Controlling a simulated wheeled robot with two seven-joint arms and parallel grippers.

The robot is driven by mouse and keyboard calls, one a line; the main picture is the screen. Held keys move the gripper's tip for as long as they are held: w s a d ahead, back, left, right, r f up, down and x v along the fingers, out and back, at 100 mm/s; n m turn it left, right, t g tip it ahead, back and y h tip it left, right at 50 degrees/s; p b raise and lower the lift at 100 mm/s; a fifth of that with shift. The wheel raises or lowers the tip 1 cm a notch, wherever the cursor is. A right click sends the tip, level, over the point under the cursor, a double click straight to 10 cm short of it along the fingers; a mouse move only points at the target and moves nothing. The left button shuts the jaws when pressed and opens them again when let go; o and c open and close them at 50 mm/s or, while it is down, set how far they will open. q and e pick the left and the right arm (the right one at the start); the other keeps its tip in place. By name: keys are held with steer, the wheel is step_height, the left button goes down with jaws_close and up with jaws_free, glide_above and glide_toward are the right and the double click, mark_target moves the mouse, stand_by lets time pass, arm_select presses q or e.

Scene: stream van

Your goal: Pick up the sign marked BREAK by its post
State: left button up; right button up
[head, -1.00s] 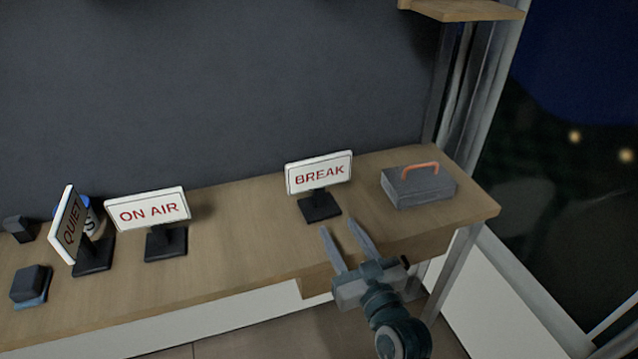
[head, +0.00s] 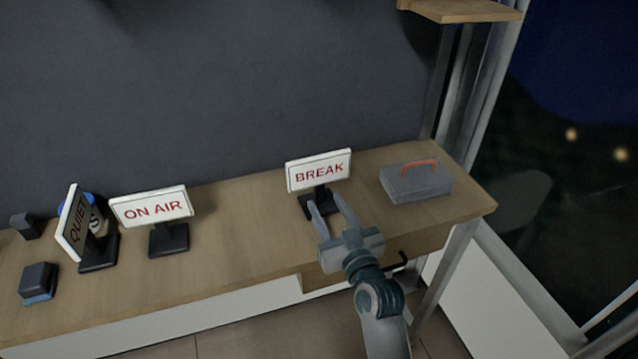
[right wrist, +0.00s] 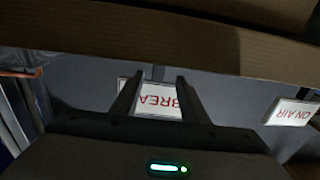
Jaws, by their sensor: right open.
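The BREAK sign (head: 319,171) stands upright on the desk, a white board with red letters on a short dark post and a dark base. Its post and base are partly hidden behind my right gripper's fingers. My right gripper (head: 324,203) is open and empty, its fingers pointing at the sign from the front, just below the board. In the right wrist view, the BREAK board (right wrist: 158,101) appears upside down between and behind the two open fingers (right wrist: 157,85). I cannot tell whether the post is between the fingers. My left gripper is not in view.
The ON AIR sign (head: 152,207) and the turned QUIET sign (head: 73,222) stand to the left. A grey case with an orange handle (head: 416,184) sits close to the right of BREAK. The wooden desk (head: 245,225) is clear between ON AIR and BREAK.

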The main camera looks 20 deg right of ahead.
mark_target(321, 194)
steer(key=w, duration=0.2)
steer(key=w+p, duration=0.1)
steer(key=shift+w+f, duration=0.2)
steer(key=shift+w, duration=0.2)
steer(key=shift+w+f+p, duration=0.1)
steer(key=shift+w+p, duration=0.2)
steer(key=shift+w, duration=0.1)
jaws_close()
